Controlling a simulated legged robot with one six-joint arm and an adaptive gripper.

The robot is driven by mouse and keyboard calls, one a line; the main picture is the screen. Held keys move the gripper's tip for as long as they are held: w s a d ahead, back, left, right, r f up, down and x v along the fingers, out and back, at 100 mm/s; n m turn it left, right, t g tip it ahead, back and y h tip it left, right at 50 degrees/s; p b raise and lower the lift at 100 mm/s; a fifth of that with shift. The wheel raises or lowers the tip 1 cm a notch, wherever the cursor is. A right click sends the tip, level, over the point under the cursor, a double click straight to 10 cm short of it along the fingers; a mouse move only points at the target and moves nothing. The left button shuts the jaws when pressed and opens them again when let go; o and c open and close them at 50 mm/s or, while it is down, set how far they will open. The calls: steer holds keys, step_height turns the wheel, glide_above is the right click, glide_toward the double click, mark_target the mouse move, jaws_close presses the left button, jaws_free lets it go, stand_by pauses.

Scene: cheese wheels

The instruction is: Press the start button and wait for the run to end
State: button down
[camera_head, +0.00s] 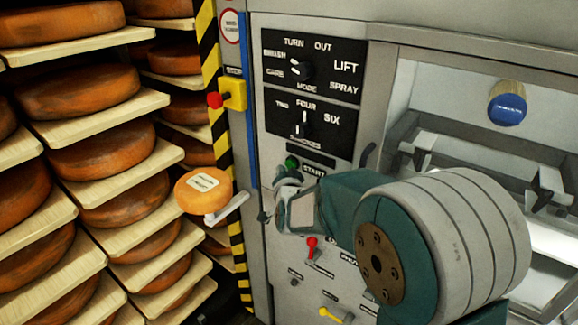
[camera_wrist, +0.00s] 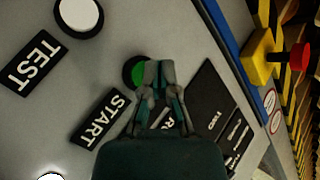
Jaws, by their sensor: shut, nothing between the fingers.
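The green start button (camera_head: 291,162) is on the grey machine panel, left of the black START label (camera_head: 313,171). In the wrist view the green button (camera_wrist: 134,72) shows beside the fingertips, and its right part is hidden behind them. My gripper (camera_head: 283,180) is just below the button in the head view. It is shut and empty, with its fingertips (camera_wrist: 160,72) together. I cannot tell whether the tips touch the panel or the button. The START label (camera_wrist: 102,118) is clear to read in the wrist view.
Above are the mode knob (camera_head: 300,70) and a lower selector (camera_head: 302,122). A red emergency button on a yellow box (camera_head: 234,95) is to the left. A red lever (camera_head: 311,244) is below. A white button (camera_wrist: 79,13) sits by the TEST label. Cheese shelves (camera_head: 95,105) stand left.

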stand_by(0.3)
steer(key=shift+w+d+r, duration=0.1)
steer(key=shift+w+d, duration=0.2)
